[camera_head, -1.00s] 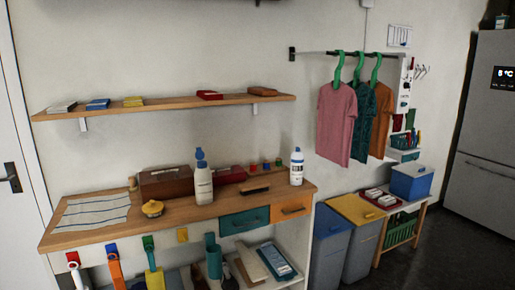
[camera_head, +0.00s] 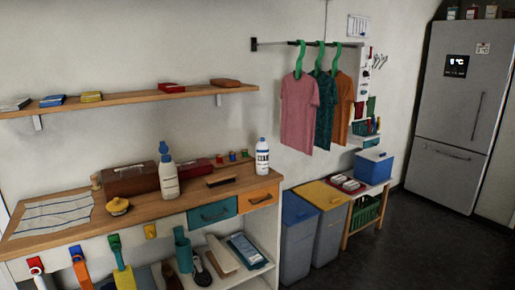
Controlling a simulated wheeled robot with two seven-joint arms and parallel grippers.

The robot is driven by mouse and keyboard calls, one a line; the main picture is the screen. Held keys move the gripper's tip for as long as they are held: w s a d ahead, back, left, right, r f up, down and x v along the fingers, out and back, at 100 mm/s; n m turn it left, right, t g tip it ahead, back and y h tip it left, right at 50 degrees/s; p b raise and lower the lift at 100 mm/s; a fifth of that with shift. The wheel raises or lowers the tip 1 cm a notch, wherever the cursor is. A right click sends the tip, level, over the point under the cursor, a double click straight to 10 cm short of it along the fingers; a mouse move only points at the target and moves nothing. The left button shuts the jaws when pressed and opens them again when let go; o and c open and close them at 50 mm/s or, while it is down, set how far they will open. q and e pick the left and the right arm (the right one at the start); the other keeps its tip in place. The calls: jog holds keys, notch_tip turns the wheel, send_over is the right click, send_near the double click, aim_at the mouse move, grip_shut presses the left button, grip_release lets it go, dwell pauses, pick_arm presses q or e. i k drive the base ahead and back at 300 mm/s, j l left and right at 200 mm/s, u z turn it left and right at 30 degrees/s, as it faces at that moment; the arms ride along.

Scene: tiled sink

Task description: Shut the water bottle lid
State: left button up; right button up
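A pale bottle with a blue top (camera_head: 168,172) stands upright on the wooden counter (camera_head: 150,212). A white bottle with a blue label and cap (camera_head: 262,157) stands upright near the counter's right end. I cannot tell which, if either, is the water bottle, and both are too small to show whether a lid is open. Neither of my grippers is in view.
A wall shelf (camera_head: 130,99) hangs above the counter. Shirts (camera_head: 299,112) hang on a rail. Blue and yellow bins (camera_head: 322,195), a small table with a blue box (camera_head: 373,166) and a fridge (camera_head: 462,110) stand at right. Dark floor (camera_head: 415,235) before the fridge is clear.

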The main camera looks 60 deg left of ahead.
aim_at(163, 149)
jog(key=k+j, duration=0.35)
jog(key=j, duration=0.25)
jog(key=k+j, duration=0.3)
jog(key=j, duration=0.3)
jog(key=k+j, duration=0.35)
jog(key=j, duration=0.25)
jog(key=k+j, duration=0.3)
jog(key=j, duration=0.3)
jog(key=k+j, duration=0.35)
jog(key=j, duration=0.25)
jog(key=k+j, duration=0.3)
jog(key=j, duration=0.35)
jog(key=k+j, duration=0.35)
jog(key=j, duration=0.25)
jog(key=k+j, duration=0.3)
jog(key=j, duration=0.3)
